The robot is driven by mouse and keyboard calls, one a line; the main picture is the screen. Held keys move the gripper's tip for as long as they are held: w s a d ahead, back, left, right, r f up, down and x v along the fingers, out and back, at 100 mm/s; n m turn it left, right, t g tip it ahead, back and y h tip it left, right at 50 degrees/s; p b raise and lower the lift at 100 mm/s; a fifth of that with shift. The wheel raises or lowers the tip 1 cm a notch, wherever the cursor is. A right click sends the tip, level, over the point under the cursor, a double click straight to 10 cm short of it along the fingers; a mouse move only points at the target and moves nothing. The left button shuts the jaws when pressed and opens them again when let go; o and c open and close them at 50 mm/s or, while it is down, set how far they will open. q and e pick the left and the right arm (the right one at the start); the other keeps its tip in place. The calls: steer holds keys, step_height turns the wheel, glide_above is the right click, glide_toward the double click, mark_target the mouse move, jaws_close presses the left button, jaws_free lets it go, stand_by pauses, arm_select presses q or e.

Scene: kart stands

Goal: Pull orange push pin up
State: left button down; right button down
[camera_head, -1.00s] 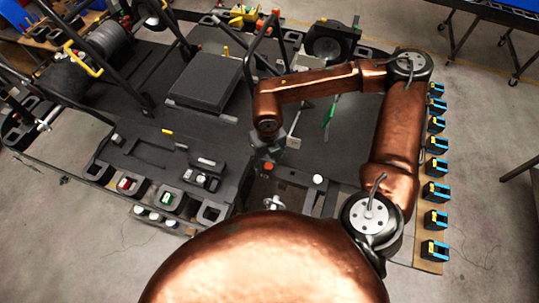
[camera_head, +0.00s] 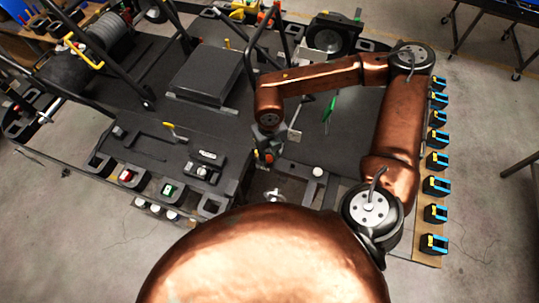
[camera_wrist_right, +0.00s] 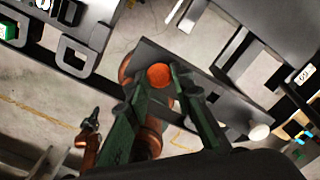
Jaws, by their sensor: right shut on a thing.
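The orange push pin (camera_wrist_right: 159,76) has a round orange head and stands at a dark plate. My right gripper (camera_wrist_right: 158,86) has its green fingers on either side of the pin's head and is shut on it. In the head view the right gripper (camera_head: 267,153) reaches down from the copper arm, with the orange head (camera_head: 269,158) showing at its tips. The pin's shaft is hidden, so I cannot tell how high it sits. My left gripper is not in view.
A white knob (camera_head: 317,172) stands right of the pin on the same plate. A grey panel with a yellow lever (camera_head: 172,125) and red and green switches lies to the left. Black bars (camera_head: 262,35) rise behind. Blue-black blocks (camera_head: 437,186) line the right edge.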

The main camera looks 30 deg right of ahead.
mark_target(269, 158)
steer(key=shift+r, duration=0.6)
steer(key=c, duration=1.6)
jaws_free()
step_height(269, 158, up, 12)
